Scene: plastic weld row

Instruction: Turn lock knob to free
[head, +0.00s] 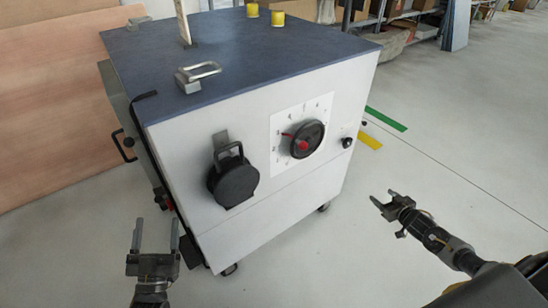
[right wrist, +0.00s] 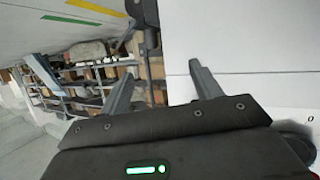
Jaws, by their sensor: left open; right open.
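The grey cabinet (head: 232,120) has a white front panel with a small black knob (head: 346,142) at its right side. To the left of that knob is a larger black round dial (head: 302,139) with a red pointer over a numbered white plate. No label shows which of them is the lock knob. My right gripper (head: 383,198) is open and empty, apart from the panel, to the right of and below the small knob. In the right wrist view its open fingers (right wrist: 158,85) have nothing between them. My left gripper (head: 155,236) is open and empty, low at the cabinet's left front.
A black round cover with a handle (head: 233,182) is on the front panel. A metal handle (head: 197,76) and two yellow parts (head: 265,14) are on the blue-grey top. Wooden boards (head: 50,110) lean at the left.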

